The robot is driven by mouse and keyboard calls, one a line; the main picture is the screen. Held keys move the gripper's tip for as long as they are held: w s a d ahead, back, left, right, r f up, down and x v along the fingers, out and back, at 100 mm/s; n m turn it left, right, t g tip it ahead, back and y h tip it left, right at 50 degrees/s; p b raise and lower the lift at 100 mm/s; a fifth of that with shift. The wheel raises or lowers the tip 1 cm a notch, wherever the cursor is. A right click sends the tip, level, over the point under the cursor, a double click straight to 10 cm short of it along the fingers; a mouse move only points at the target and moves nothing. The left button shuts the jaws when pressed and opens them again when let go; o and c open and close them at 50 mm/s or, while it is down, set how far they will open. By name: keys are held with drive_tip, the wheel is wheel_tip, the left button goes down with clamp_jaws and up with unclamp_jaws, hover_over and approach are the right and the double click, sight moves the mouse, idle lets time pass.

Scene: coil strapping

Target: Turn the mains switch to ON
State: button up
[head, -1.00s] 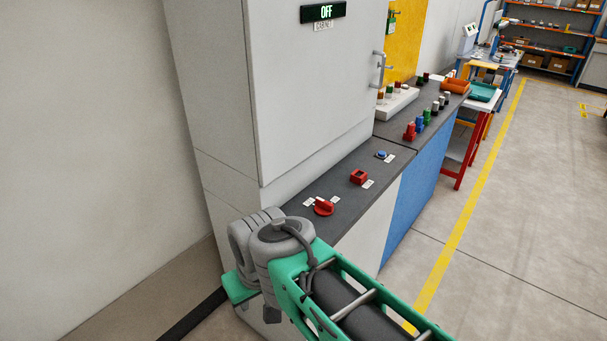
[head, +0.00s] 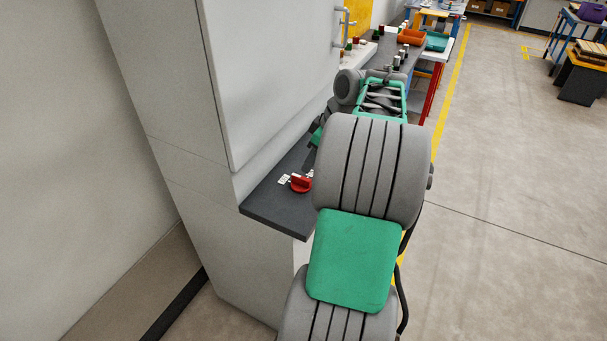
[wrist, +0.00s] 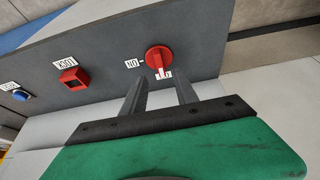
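The mains switch is a red round knob (wrist: 158,58) with a white pointer, on the dark panel top. It also shows in the head view (head: 301,184), near the panel's front corner. In the wrist view the pointer is turned toward the label nearest my fingers, partly covered by the knob. The ON label (wrist: 132,63) sits to the knob's left. My gripper (wrist: 160,88) is open and empty, its two dark fingers apart, with their tips just short of the knob. In the head view my arm hides most of the gripper.
A tall grey cabinet (head: 260,70) rises beside the panel. Open floor (head: 510,170) lies to the right.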

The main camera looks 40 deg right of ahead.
sight(302, 177)
drive_tip(key=x, duration=0.7)
drive_tip(key=shift+f, duration=0.3)
clamp_jaws()
